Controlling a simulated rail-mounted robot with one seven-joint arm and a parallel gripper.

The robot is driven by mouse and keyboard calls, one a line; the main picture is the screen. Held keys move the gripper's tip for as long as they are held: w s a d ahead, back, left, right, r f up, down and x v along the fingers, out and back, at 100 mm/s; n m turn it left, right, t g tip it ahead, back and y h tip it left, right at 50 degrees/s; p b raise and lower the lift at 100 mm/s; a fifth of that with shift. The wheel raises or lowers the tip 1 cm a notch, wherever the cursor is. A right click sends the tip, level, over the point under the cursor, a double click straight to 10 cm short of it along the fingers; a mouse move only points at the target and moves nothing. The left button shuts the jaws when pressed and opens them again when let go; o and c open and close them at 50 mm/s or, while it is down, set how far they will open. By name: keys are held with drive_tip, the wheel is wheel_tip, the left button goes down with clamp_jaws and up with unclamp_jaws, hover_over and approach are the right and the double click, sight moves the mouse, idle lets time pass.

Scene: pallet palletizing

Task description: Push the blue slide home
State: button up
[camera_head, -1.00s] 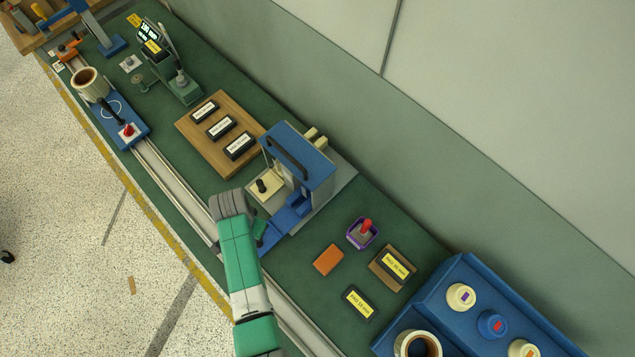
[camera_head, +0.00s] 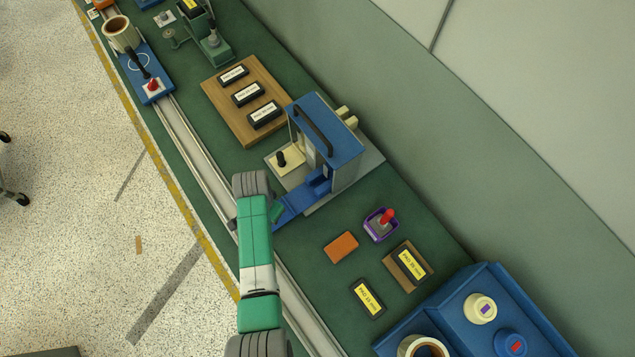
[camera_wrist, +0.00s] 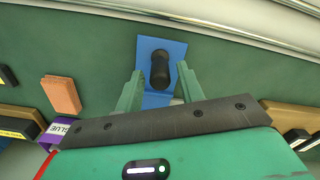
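The blue slide (camera_head: 292,207) sticks out from the front of a blue machine (camera_head: 335,140) with a black handle on top. In the wrist view the blue slide (camera_wrist: 174,48) carries an upright black knob (camera_wrist: 160,70). My gripper (camera_wrist: 160,76) is open, with its two green fingers on either side of the knob and visible gaps between. In the head view my gripper (camera_head: 277,213) is at the outer end of the slide, and my arm hides that end and the knob.
An orange block (camera_head: 341,247), a purple holder (camera_head: 381,225) with a red-topped item and labelled dark blocks (camera_head: 367,298) lie right of the machine. A wooden board (camera_head: 226,103) lies left. A pale rail (camera_head: 190,140) runs along the bench's front. A blue tray (camera_head: 450,315) stands lower right.

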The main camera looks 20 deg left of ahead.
drive_tip(key=c, duration=0.8)
drive_tip(key=b, duration=0.6)
hover_over(306, 195)
drive_tip(key=shift+w, duration=0.1)
drive_tip(key=o, duration=1)
drive_tip(key=shift+r, duration=0.15)
